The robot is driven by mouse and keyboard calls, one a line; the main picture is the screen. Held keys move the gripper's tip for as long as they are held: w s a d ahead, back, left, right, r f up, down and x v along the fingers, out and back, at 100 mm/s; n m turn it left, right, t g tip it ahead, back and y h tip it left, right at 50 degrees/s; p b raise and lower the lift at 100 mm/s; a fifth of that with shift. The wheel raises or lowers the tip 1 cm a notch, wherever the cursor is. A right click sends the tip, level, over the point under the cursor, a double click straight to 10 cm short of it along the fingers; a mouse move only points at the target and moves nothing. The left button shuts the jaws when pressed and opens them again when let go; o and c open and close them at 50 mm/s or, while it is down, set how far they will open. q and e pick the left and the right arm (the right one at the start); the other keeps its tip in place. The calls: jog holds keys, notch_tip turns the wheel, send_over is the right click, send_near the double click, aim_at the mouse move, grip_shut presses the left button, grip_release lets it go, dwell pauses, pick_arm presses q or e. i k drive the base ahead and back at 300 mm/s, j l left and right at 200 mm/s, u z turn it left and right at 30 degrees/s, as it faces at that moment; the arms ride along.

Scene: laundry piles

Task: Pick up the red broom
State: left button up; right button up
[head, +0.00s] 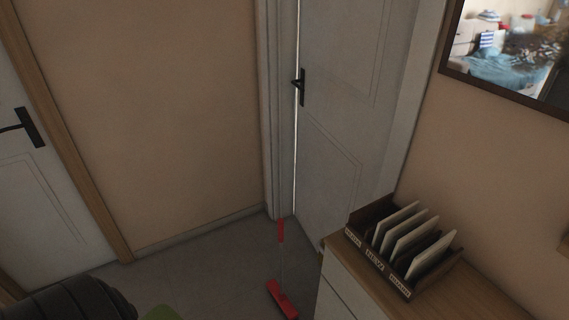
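The red broom (282,300) is in the head view at the bottom, right of centre. Its red head is low in the picture, close to the left side of the dresser. A thin pale stick runs up from the head to a short red part (281,231) near the foot of the door frame. I cannot tell whether the broom leans there or stands free. Neither of my grippers shows in this view, and nothing is seen touching the broom.
A wooden-topped dresser (333,285) stands right of the broom, with a dark sorter (412,283) holding upright panels. A white door (345,110) is behind. Another door (30,190) is at left. Grey floor (200,277) is open left of the broom. A dark ribbed shape (70,300) is bottom left.

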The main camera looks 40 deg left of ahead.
aim_at(276, 292)
jog(key=u, duration=2.45)
jog(key=z, duration=1.25)
jog(key=i+j+u, duration=0.1)
jog(key=i+j, duration=0.15)
jog(key=j, duration=0.2)
jog(key=i+j, duration=0.25)
jog(key=j, duration=0.15)
jog(key=i+j+u, duration=0.15)
jog(key=j, duration=0.25)
jog(key=i+j, duration=0.05)
jog(key=i, duration=0.05)
